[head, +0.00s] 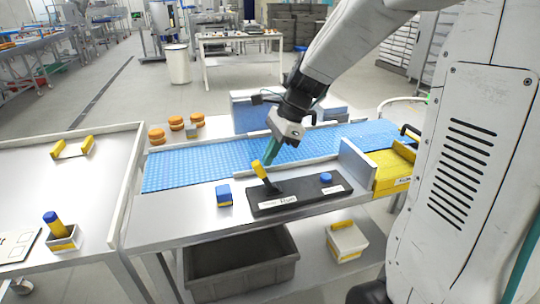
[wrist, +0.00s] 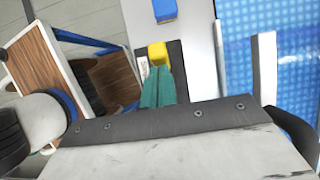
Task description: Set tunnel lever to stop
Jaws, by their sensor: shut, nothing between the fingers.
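A black control panel (head: 300,200) lies on the steel table in front of the blue conveyor. A lever with a yellow handle (head: 259,170) stands at its left end and leans to the left. The yellow handle (wrist: 157,52) also shows in the wrist view, just beyond my fingertips. Pale labels are on the panel's front; one seems to read "Run". A round blue button (head: 326,178) is at its right end. My gripper (head: 269,156) has teal fingers, shut and empty, right by the lever's upper part. I cannot tell whether they touch it. The fingers (wrist: 160,84) hide the lever's base in the wrist view.
A blue block (head: 224,195) sits left of the panel. The blue conveyor (head: 200,165) runs behind it, with a grey upright plate (head: 356,160) and a yellow box (head: 393,172) at right. Orange rounds (head: 176,122) stand behind the conveyor. A grey bin (head: 245,265) is below.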

